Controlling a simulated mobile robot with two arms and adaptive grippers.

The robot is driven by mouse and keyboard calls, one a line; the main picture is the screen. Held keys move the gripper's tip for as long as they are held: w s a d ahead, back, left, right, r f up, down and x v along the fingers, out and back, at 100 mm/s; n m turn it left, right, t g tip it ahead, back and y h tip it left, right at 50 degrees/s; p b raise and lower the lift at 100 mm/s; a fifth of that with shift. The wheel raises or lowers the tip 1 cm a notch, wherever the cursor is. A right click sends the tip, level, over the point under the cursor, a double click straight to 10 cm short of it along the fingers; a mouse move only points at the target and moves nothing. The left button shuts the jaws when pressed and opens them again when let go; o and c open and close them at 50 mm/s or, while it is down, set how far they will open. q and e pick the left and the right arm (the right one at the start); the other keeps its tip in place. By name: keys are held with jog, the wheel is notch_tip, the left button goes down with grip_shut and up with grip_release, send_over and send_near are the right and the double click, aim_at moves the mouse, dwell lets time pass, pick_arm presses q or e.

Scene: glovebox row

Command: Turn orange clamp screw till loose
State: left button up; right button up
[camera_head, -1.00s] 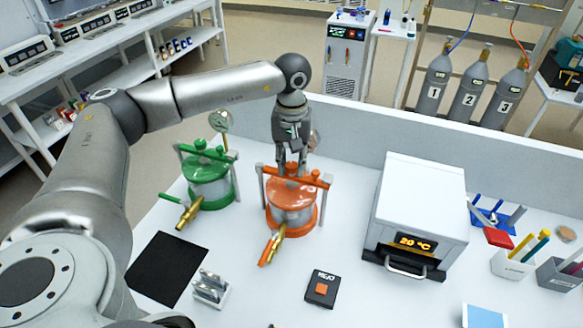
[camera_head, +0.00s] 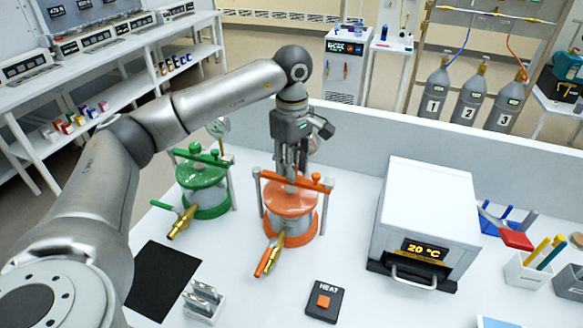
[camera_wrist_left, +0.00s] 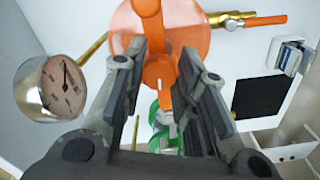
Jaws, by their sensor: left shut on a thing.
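The orange pressure vessel (camera_head: 291,202) stands upright on the white bench, with an orange crossbar over its lid. My left gripper (camera_head: 292,176) points straight down over the middle of the crossbar. In the left wrist view its fingers (camera_wrist_left: 162,62) are shut on the orange clamp screw (camera_wrist_left: 157,72), one on each side. In the head view the fingers hide most of the screw. The vessel's round dial gauge (camera_wrist_left: 64,86) and its brass outlet valve (camera_wrist_left: 228,18) show in the left wrist view. My right gripper is not in view.
A green vessel (camera_head: 204,186) of the same kind stands close on the left. A white oven (camera_head: 427,205) reading 20 °C stands on the right. A HEAT button box (camera_head: 323,301), black mat (camera_head: 160,279) and small rack (camera_head: 204,300) lie in front. A low wall runs behind.

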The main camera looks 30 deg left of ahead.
pick_arm(q)
jog(key=n+b, duration=0.1)
jog(key=n, duration=0.3)
jog(key=shift+w+n, duration=0.1)
jog(key=shift+n, duration=0.2)
jog(key=n, duration=0.4)
jog(key=shift+r+n+b, duration=0.1)
jog(key=shift+n+b, duration=0.2)
jog(key=shift+b, duration=0.05)
jog(key=n, duration=0.4)
jog(key=shift+w+a+n, duration=0.1)
jog(key=shift+n, duration=0.2)
jog(key=n, duration=0.4)
jog(key=shift+a+r, duration=0.1)
jog(key=n, duration=0.9)
jog(key=shift+a+n, duration=0.15)
jog(key=shift+n, duration=0.15)
jog(key=n, duration=0.9)
jog(key=n+p, duration=0.1)
jog(key=n, duration=0.5)
jog(key=shift+r, duration=0.1)
jog(key=shift+s+r+n+p, duration=0.1)
jog(key=shift+s+n+p, duration=0.1)
jog(key=shift+n+p, duration=0.7)
jog(key=n+p, duration=0.5)
jog(key=p, duration=0.6)
jog(key=shift+s+n, duration=0.1)
jog(key=shift+n, duration=0.2)
jog(key=shift+n+p, duration=0.4)
jog(key=shift+p, duration=0.75)
